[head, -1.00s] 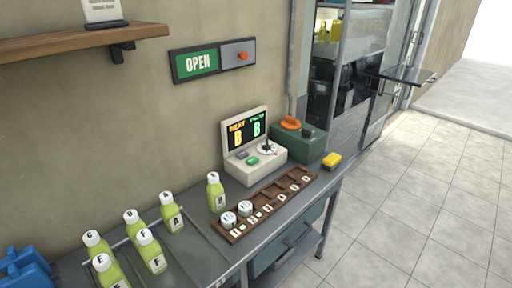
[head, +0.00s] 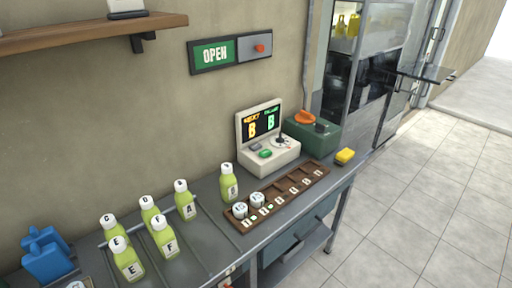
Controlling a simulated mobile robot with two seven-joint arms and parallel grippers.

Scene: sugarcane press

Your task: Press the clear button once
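A small white console (head: 268,150) stands on the grey counter against the wall. Its dark screen (head: 260,123) shows a "B" on each half. On its sloped front are a green button (head: 264,154), a grey button (head: 256,147) and a black-knobbed lever (head: 283,139). I cannot read which button is marked clear. Neither of my grippers shows in the head view.
A brown slotted tray (head: 290,192) with two white lettered pieces lies in front of the console. Several lettered green bottles (head: 165,238) stand at the left.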

